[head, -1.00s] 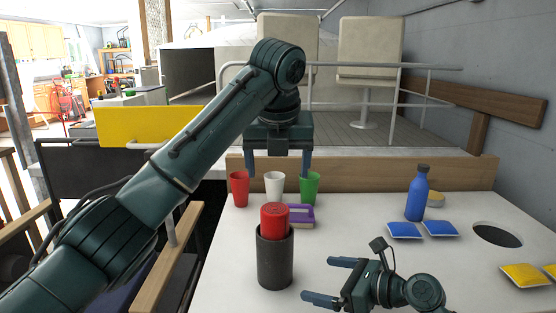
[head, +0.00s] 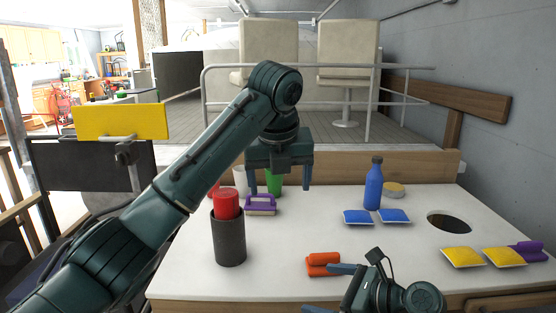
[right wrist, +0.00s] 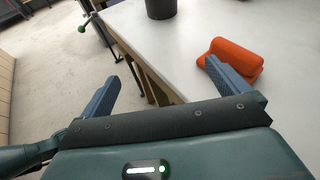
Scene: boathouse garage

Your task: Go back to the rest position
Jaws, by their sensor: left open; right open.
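My left gripper (head: 280,182) is open and empty, fingers down, over the far part of the white table (head: 290,258). It partly hides the green cup (head: 274,182) and the white cup (head: 240,178) behind it. My right gripper (head: 318,288) is open and empty at the table's near edge, its fingers pointing left. An orange object (head: 322,264) lies close to its upper finger in the head view; in the right wrist view the orange object (right wrist: 234,60) is beside the right finger, not between the fingers.
A dark cylinder (head: 229,240) holds a red can (head: 227,203). A purple object (head: 261,205), blue bottle (head: 374,184), blue bags (head: 358,217) and yellow bags (head: 463,257) are on the table, with a hole (head: 450,223) at right. The middle of the table is clear.

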